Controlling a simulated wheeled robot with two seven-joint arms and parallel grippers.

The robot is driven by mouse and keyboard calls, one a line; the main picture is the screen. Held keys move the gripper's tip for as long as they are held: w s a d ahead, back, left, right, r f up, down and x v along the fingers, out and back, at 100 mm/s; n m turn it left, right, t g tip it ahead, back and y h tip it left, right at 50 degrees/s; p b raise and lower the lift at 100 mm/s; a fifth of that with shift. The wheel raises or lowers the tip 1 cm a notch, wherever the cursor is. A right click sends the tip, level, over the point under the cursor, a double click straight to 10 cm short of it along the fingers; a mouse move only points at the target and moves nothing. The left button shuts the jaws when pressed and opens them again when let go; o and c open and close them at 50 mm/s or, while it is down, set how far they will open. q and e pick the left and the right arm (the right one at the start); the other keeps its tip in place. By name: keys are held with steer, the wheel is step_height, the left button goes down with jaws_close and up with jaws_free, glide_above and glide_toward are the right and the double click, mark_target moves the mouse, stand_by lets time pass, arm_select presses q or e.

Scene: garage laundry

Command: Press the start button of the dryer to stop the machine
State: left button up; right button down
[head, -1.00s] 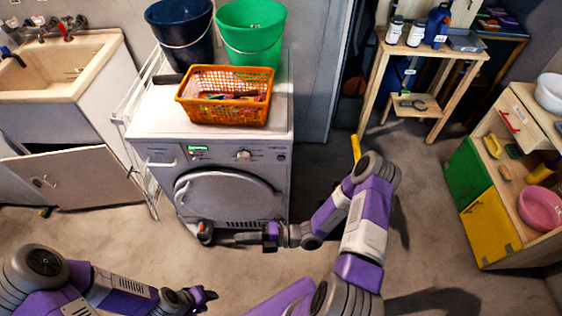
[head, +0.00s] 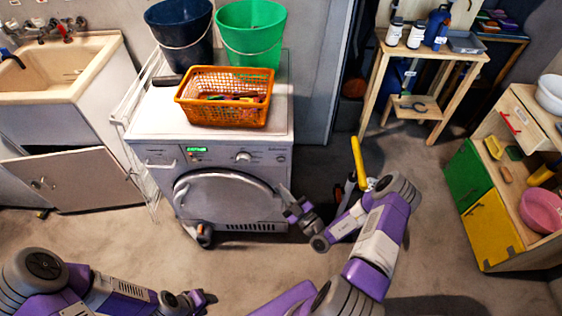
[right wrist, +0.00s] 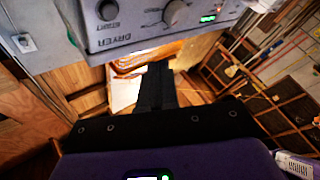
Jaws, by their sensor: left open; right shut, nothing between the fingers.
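The dryer (head: 215,170) is a light grey machine with a round door and a lit green display (head: 197,149). Its control panel also shows, upside down, in the right wrist view (right wrist: 150,32). There the round start button (right wrist: 107,10) is at the top left, beside a larger knob (right wrist: 176,12). In the head view the button (head: 281,157) is small at the panel's right end. My right gripper (head: 282,189) is shut and empty, below the button and apart from it; its dark fingers show in the wrist view (right wrist: 157,72). My left gripper (head: 212,297) is open and empty, low in front.
An orange basket (head: 232,120), a navy bucket (head: 180,35) and a green bucket (head: 250,35) stand on the dryer. A sink cabinet (head: 60,130) with an open door is at left. A wooden table and shelf are at right.

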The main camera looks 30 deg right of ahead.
mark_target(281, 160)
steer(key=w+d+b, duration=0.3)
steer(key=w+d, duration=0.1)
steer(key=w, duration=0.3)
steer(key=shift+d, duration=0.15)
steer(key=shift+w, duration=0.1)
stand_by(1.9)
steer(key=shift+w+d, duration=0.2)
steer(key=shift+w, duration=0.05)
steer(key=shift+w+d, duration=0.2)
steer(key=shift+w, duration=0.15)
stand_by(0.6)
stand_by(0.4)
steer(key=shift+s+a+p, duration=0.4)
steer(key=shift+s+p, duration=0.05)
steer(key=shift+s, duration=0.25)
